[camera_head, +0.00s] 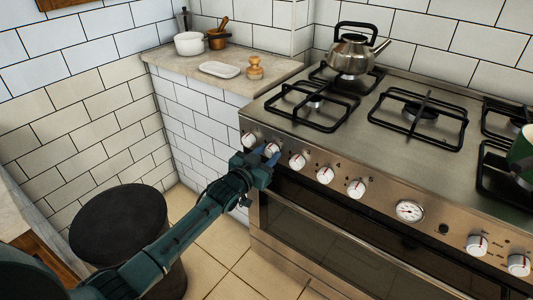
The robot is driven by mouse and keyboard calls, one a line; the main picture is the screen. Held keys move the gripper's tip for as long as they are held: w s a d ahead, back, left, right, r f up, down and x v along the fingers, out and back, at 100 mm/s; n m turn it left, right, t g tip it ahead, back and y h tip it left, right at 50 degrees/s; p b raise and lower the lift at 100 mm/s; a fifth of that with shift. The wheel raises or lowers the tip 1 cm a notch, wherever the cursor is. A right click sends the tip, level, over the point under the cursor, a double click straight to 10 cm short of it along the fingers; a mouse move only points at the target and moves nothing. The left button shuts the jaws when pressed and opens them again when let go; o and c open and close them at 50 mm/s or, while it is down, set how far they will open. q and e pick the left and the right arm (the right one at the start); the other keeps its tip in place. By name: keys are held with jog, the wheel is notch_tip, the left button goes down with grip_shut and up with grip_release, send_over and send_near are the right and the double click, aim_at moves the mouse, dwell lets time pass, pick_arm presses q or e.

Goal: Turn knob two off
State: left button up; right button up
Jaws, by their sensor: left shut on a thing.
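The stove's front panel (385,203) carries a row of white knobs with red marks. The leftmost knob (249,139) stands clear, just left of my left gripper. My left gripper (266,158) is at the second knob from the left (271,150) and is shut on it; the fingers hide part of this knob, so its mark's angle is hard to read. The third knob (297,161) is just right of the gripper, with more knobs (325,175) further right. My right gripper is not in view.
A kettle (352,55) stands on a back burner, and a green pot (522,155) is at the right edge. The oven door handle lies below the panel. A dark round stool (118,222) is under my left arm. A side counter (185,65) holds dishes.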

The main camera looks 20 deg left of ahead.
pick_arm(q)
jog(key=shift+m, duration=0.5)
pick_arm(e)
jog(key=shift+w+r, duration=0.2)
pick_arm(q)
jog(key=o, duration=1)
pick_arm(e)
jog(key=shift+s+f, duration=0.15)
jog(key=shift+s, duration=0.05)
pick_arm(q)
jog(key=p+v, duration=0.2)
jog(key=v, duration=1.1)
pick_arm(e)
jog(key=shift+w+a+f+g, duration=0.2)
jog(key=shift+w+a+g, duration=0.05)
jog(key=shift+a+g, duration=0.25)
pick_arm(q)
jog(key=shift+s, duration=0.1)
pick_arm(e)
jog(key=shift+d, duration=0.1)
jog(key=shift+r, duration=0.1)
